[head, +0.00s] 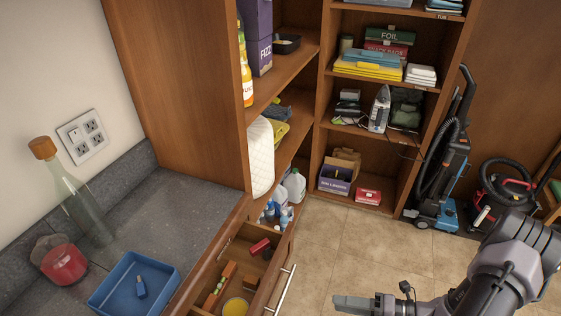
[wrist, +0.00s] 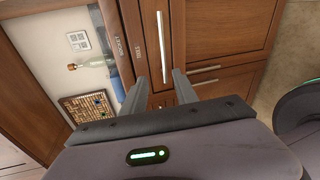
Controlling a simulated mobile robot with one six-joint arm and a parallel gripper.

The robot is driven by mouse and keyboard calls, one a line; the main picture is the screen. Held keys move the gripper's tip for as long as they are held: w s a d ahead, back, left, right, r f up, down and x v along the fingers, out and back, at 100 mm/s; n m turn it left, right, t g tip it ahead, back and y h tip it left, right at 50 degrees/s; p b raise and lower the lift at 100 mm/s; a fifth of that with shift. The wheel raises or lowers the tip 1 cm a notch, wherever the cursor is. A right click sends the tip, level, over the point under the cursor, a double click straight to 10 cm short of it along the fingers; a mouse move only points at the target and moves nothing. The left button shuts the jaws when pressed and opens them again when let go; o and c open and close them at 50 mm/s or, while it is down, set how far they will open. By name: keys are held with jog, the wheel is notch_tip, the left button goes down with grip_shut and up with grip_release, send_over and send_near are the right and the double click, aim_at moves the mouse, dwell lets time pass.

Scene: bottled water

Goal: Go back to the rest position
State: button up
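My gripper (head: 345,303) is low in the head view, right of the open drawer (head: 277,300) and its bar handle, over the tiled floor. In the wrist view its two fingers (wrist: 160,76) stand apart with nothing held between them. A cabinet front with a long bar handle (wrist: 161,45) shows beyond the fingertips. In the head view, my fingers look clear of the drawer. The drawer holds a red box (head: 260,247), orange-brown items and a yellow round thing (head: 235,307).
A grey counter (head: 180,205) at left bears a blue tray (head: 112,305) with a small blue item, a corked glass bottle (head: 85,205) and a red jar (head: 64,263). Shelves stand behind. A vacuum (head: 440,180) stands at right. Tiled floor (head: 360,245) is open in the middle.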

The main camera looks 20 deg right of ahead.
jog(key=w+a+r+n+g+h, duration=0.1)
jog(key=a+r+n+g+h, duration=0.25)
jog(key=r+n, duration=0.65)
jog(key=w+a+r+n+g+h, duration=0.2)
jog(key=a+r+n+g, duration=0.2)
jog(key=r+n, duration=0.6)
jog(key=s+a+r+n+t+h, duration=0.2)
jog(key=s+a+r+n, duration=0.1)
jog(key=r+n, duration=0.3)
jog(key=s+a+r+n+t+h, duration=0.3)
jog(key=r+n, duration=0.4)
jog(key=n, duration=0.4)
jog(key=s+a+b, duration=0.1)
jog(key=a, duration=0.1)
jog(key=shift+s+a+r, duration=0.15)
jog(key=shift+s+a, duration=0.1)
jog(key=shift+a, duration=0.05)
